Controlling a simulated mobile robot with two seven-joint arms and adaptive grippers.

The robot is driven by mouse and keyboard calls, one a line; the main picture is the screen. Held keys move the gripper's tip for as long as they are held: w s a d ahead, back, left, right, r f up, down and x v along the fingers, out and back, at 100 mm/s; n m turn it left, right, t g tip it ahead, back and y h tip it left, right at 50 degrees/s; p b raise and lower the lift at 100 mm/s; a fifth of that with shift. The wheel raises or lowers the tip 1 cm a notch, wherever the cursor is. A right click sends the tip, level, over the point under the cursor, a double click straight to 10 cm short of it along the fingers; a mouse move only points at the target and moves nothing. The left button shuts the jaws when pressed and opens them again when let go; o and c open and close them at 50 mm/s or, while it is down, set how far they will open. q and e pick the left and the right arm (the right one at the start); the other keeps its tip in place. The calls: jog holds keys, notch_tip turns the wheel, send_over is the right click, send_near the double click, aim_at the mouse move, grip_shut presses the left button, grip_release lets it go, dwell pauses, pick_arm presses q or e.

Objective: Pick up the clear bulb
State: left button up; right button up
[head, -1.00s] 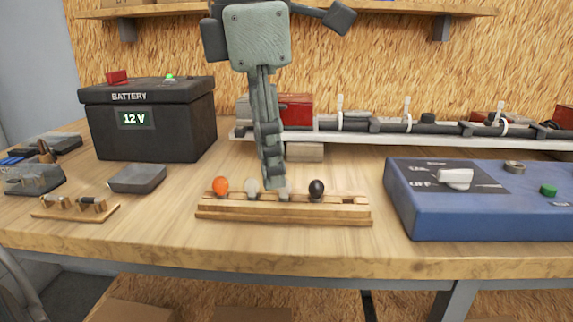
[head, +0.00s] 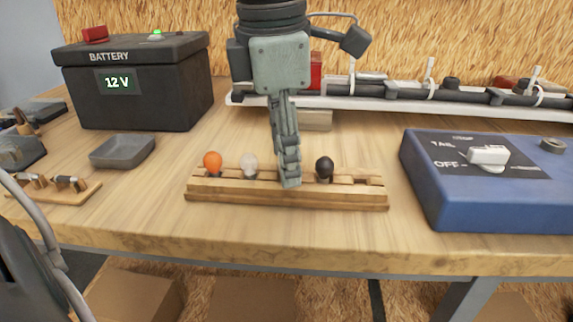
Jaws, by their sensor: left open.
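A wooden bulb rack (head: 340,200) lies on the workbench. It holds an orange bulb (head: 213,163) at the left, a pale whitish bulb (head: 249,164) beside it, and a black bulb (head: 324,168) further right. My left gripper (head: 289,179) points down at the rack between the pale and black bulbs. Its fingers are seen edge-on; it is open. It covers the slot there, so any bulb in it is hidden. I cannot tell whether the pale bulb or a hidden one is the clear bulb. My right gripper is not in view.
A black 12 V battery (head: 135,100) and a grey tray (head: 122,151) stand at left, with a small wooden holder (head: 75,197) nearer. A blue switch box (head: 470,205) is at right. A white rail (head: 375,107) with cabling runs behind. Bare bench lies around the rack.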

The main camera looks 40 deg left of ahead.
pick_arm(q)
jog(key=shift+f, duration=0.25)
jog(key=c, duration=0.8)
jog(key=shift+r, duration=0.1)
jog(key=shift+c, duration=0.2)
